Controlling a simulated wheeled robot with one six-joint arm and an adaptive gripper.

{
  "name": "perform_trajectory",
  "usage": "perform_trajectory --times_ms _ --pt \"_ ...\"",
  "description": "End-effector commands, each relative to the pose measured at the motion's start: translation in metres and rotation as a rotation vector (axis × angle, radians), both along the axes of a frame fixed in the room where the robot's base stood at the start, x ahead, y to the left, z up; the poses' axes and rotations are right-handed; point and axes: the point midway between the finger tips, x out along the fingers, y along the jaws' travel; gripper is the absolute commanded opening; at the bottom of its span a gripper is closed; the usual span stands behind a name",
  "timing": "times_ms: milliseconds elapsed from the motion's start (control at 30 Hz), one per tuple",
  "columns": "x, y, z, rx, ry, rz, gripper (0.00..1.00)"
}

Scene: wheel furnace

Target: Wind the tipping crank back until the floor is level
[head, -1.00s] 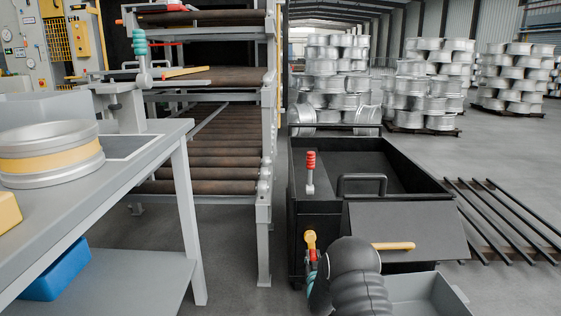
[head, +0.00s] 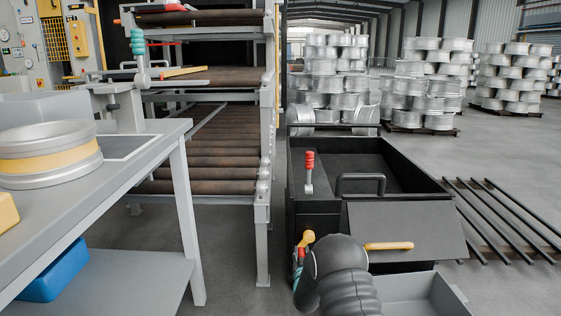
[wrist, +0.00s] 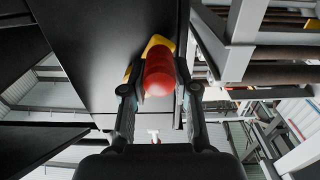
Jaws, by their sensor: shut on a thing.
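The tipping crank (head: 306,238) is a yellow arm on the near left face of a black tipping cart (head: 317,220). Its red grip (wrist: 160,72) lies between the fingers of my gripper (wrist: 159,89), which is shut on it, in the wrist view. In the head view my dark arm hides most of the gripper and grip. The cart's dark floor (head: 350,160) shows inside the raised walls; its exact tilt is hard to tell. A red-handled lever (head: 309,170) stands upright at the cart's left side.
A sloping black panel (head: 405,230) with a yellow handle (head: 389,246) fronts the cart, above a grey tray (head: 425,295). A roller conveyor (head: 215,160) and grey workbench (head: 165,165) stand left. Black bars (head: 500,220) lie right; stacked wheels (head: 425,85) stand behind.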

Motion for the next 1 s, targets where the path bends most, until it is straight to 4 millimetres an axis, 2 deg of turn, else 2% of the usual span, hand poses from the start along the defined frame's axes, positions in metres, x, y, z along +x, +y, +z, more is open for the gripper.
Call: perform_trajectory --times_ms 33,100,433,600,833,1000 --pt "0.004 0.004 0.018 0.004 -0.028 -0.002 0.00" --pt "0.004 0.007 0.022 0.004 -0.027 -0.003 0.00" --pt "0.004 0.004 0.021 0.004 -0.025 -0.008 0.00" --pt "0.004 0.005 0.029 0.005 -0.026 -0.010 0.00" --pt "0.002 0.019 0.045 0.003 -0.017 0.001 0.00" --pt "0.001 0.024 0.047 0.002 -0.013 0.006 0.00"
